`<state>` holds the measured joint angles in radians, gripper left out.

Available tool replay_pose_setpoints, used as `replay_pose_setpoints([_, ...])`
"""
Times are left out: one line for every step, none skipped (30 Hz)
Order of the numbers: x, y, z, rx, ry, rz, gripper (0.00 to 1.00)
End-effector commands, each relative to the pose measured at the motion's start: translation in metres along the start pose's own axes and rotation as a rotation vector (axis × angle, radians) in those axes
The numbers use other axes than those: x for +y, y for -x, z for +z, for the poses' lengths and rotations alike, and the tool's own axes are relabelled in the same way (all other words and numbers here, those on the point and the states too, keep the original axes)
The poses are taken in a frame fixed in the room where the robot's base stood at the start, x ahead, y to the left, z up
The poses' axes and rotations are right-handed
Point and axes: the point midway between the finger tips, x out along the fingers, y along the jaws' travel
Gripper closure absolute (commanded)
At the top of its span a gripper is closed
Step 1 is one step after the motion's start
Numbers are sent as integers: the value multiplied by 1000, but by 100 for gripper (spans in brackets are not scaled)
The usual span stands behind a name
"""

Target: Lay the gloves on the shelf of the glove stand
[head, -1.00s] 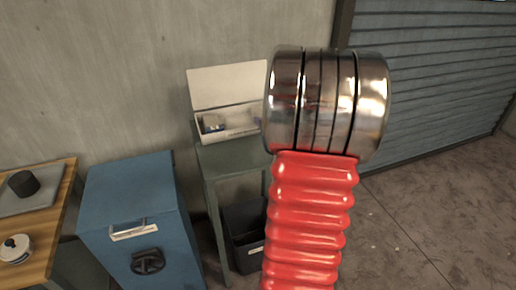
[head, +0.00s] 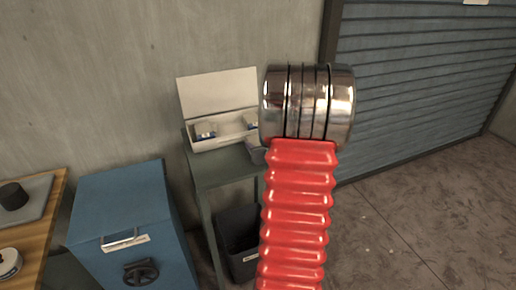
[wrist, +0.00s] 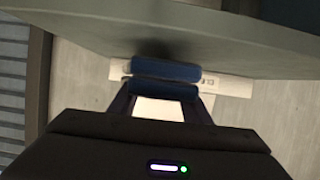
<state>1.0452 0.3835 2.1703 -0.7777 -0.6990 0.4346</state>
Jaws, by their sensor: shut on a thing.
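A grey-green stand (head: 225,168), likely the glove stand, is at the middle of the head view. An open white box (head: 218,88) is on its top with small pale and blue items inside. My gripper is hidden behind my red arm in the head view. In the wrist view my gripper (wrist: 164,82) shows two blue bars, likely its finger pads, nearly together. What they hold is too hidden to name. A large grey surface (wrist: 235,50) with a curved edge lies close beyond them, shaded near the pads. I cannot make out the gloves for certain.
A blue cabinet (head: 125,205) stands left of the stand, and a wooden bench (head: 50,215) is at the left edge. A dark bin (head: 240,235) is under the stand. A grey shutter (head: 420,90) is at right, with open floor (head: 410,225) before it.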

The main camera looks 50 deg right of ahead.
Motion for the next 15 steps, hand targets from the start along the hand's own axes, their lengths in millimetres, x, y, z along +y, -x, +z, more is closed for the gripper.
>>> replay_pose_setpoints([0, -2, 6, -2, -2, 1, 79])
replay_pose_setpoints([0, -3, 8, -2, -2, 1, 79])
replay_pose_setpoints([0, -4, 11, -2, -1, 1, 79])
replay_pose_setpoints([0, -4, 12, -1, 0, 1, 79])
replay_pose_setpoints([0, -5, 12, 0, 0, 1, 79])
replay_pose_setpoints([0, -5, 12, 0, 1, 1, 79])
replay_pose_setpoints([0, -5, 12, 1, 1, 1, 79])
replay_pose_setpoints([0, -5, 12, 1, 1, 1, 79])
replay_pose_setpoints([0, -5, 12, 1, 1, 1, 79])
replay_pose_setpoints([0, -4, 12, 1, 1, 1, 79])
replay_pose_setpoints([0, -4, 12, 1, 1, 1, 79])
replay_pose_setpoints([0, -4, 12, 0, 0, 1, 79])
replay_pose_setpoints([0, -5, 12, 0, 0, 2, 79])
replay_pose_setpoints([1, -5, 13, 0, 0, 1, 79])
replay_pose_setpoints([1, -5, 14, 0, 0, 1, 79])
